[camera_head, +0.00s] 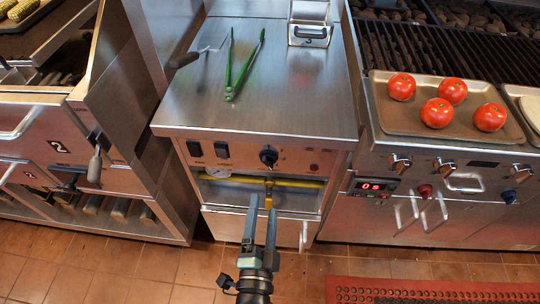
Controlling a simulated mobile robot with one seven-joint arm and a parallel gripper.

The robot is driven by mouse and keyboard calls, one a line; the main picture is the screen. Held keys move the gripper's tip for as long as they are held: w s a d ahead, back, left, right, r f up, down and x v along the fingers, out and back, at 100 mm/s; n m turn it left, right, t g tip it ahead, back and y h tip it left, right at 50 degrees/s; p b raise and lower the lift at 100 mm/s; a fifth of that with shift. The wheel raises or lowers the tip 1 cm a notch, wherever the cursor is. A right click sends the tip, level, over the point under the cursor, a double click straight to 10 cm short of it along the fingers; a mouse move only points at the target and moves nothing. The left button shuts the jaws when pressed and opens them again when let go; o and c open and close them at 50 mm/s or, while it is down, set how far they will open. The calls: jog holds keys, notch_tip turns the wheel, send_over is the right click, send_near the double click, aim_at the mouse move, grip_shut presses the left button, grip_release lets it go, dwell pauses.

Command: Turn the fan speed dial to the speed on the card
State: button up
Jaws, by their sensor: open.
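The black dial (268,156) is a round knob on the front panel of the steel middle cabinet, beside two dark switches. Its pointer setting is too small to read.
A yellow pipe (300,182) and a round gauge (218,172) sit below the panel. Green tongs (240,68) lie on the cabinet top. At right, a tray (391,120) holds several tomatoes above a row of knobs and a red display (372,187). A red mat (430,290) lies on the floor.

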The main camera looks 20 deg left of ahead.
aim_at(269, 165)
jog(key=x, duration=1.1)
jog(key=shift+w, duration=0.35)
grip_shut()
